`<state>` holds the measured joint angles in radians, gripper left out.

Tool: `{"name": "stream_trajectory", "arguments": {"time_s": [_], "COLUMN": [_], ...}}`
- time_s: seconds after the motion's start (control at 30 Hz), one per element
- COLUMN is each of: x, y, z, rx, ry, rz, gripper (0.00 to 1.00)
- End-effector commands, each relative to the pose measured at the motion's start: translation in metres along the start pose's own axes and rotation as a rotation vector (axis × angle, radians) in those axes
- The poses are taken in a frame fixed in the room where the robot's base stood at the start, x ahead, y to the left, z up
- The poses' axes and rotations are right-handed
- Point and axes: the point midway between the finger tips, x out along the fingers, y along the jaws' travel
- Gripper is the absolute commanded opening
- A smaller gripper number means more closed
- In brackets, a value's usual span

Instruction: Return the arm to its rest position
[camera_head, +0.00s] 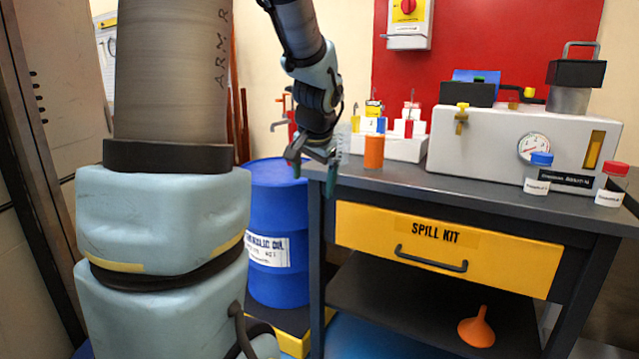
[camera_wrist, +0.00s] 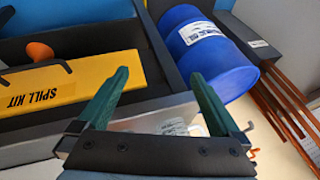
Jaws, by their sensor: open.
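My gripper (camera_head: 314,166) hangs near the left end of the workbench (camera_head: 395,184) in the head view, fingers pointing down. In the wrist view my gripper (camera_wrist: 155,95) shows two green fingers spread apart with nothing between them. Beyond the fingers, the wrist view shows the bench's edge, the yellow spill kit drawer (camera_wrist: 85,82) and a blue drum (camera_wrist: 207,55). My arm reaches down from the top of the head view. Whether the fingers touch the bench edge cannot be told.
The blue drum also stands left of the bench in the head view (camera_head: 277,225). On the bench are an orange cup (camera_head: 374,151), a white machine with a gauge (camera_head: 490,142) and two capped jars (camera_head: 538,173). An orange funnel (camera_head: 477,328) lies on the lower shelf.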

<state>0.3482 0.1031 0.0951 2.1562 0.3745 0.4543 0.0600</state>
Motion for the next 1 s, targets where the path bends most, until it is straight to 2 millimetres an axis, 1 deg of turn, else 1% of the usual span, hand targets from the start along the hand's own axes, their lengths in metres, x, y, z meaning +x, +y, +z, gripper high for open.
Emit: {"name": "stream_trajectory", "arguments": {"time_s": [0.03,0.1,0.2,0.27,0.3,0.43,0.5,0.67,0.77,0.87,1.0], "x": [0.007,0.012,0.016,0.017,0.017,0.014,-0.006,-0.034,-0.055,-0.081,-0.121], "y": [0.008,0.021,0.039,0.050,0.057,0.080,0.071,0.061,0.053,0.044,0.029], "z": [0.034,0.070,0.115,0.139,0.153,0.199,0.186,0.174,0.166,0.155,0.139], "rx": [-0.077,-0.170,-0.291,-0.359,-0.401,-0.537,-0.528,-0.524,-0.523,-0.522,-0.522], "ry": [-0.049,-0.102,-0.171,-0.209,-0.233,-0.310,-0.302,-0.301,-0.301,-0.300,-0.300], "rz": [0.036,0.077,0.124,0.146,0.159,0.194,0.193,0.192,0.192,0.192,0.192], "gripper": [1.00,1.00,1.00,1.00,1.00,1.00,1.00,1.00,1.00,1.00,1.00]}}
